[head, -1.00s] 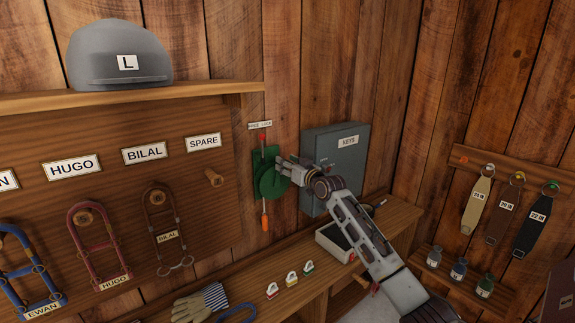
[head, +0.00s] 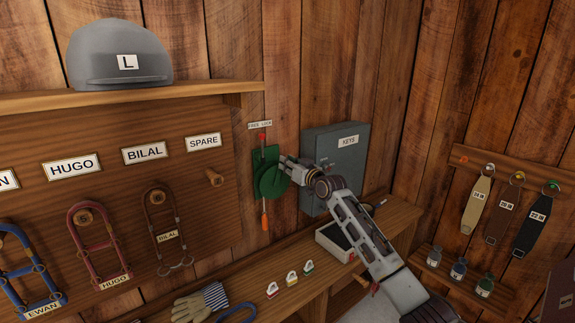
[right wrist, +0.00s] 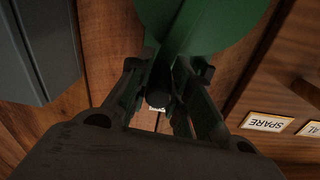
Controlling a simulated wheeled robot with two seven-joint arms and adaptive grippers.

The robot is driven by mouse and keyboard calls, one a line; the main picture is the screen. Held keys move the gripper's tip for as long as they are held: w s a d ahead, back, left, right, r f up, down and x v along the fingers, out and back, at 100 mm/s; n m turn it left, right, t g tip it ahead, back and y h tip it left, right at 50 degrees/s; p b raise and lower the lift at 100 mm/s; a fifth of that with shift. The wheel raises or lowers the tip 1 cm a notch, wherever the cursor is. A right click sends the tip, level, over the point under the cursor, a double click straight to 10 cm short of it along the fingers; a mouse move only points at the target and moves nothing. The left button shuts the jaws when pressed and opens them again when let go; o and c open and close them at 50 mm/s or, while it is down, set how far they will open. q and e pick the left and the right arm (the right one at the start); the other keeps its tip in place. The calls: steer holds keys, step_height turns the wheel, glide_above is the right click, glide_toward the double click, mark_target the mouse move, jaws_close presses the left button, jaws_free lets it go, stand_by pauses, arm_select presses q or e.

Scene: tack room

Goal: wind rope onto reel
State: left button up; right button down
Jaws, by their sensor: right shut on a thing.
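The green reel (head: 268,184) is mounted on the wooden wall under a small "FREE LOCK" label (head: 260,125). A red knob (head: 262,137) shows at its top. An orange piece (head: 264,221) hangs just below the reel; any rope on the reel is too small to make out. My right gripper (head: 283,165) is at the reel's right side. In the right wrist view, its fingers (right wrist: 158,95) are shut on a dark round crank knob (right wrist: 158,98) in front of the green reel. My left gripper is out of view.
A grey "KEYS" box (head: 338,145) is on the wall close right of the reel. A wooden peg (head: 215,178) sticks out to its left. A bench (head: 312,280) below holds an open tray (head: 330,247), several small padlocks (head: 291,278) and gloves (head: 200,302).

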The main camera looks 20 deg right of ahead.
steer(key=w+d+f+m+b, duration=0.1)
steer(key=d+f+m, duration=0.5)
steer(key=m, duration=0.7)
steer(key=shift+w+d+f+g, duration=0.3)
steer(key=shift+w+f, duration=0.35)
steer(key=shift+f, duration=0.4)
steer(key=c, duration=1.3)
jaws_free()
steer(key=shift+o, duration=0.2)
steer(key=shift+s, duration=0.1)
steer(key=v, duration=1.1)
steer(key=shift+s+d, duration=0.2)
steer(key=shift+s, duration=0.15)
